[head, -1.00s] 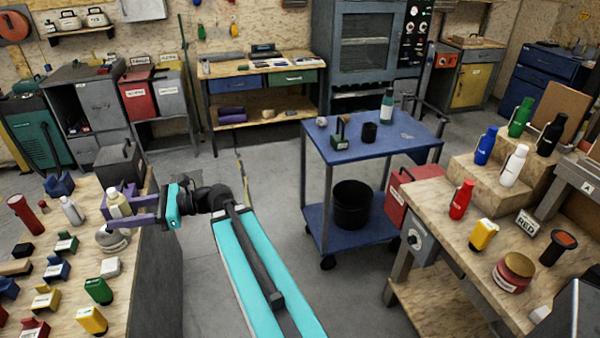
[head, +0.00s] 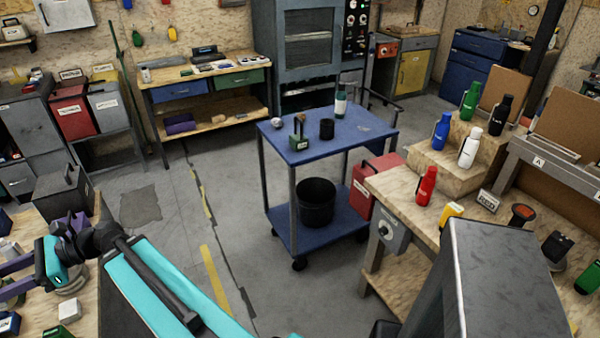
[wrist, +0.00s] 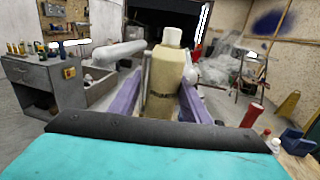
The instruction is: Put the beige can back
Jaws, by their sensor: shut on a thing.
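The beige can (wrist: 163,85) has a pale cap and stands upright between the purple fingers of my gripper (wrist: 160,100) in the wrist view. The fingers are shut on its sides. In the head view my gripper (head: 14,279) is at the left edge, over the left bench. The can does not show in the head view; the fingers run to the picture edge there.
The left bench (head: 85,300) holds small items and a dark box (head: 65,195). A blue cart (head: 345,143) stands mid-floor. The right bench (head: 400,190) carries several bottles, some on a wooden riser (head: 435,168). A grey block (head: 500,285) fills the lower right. Floor between is clear.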

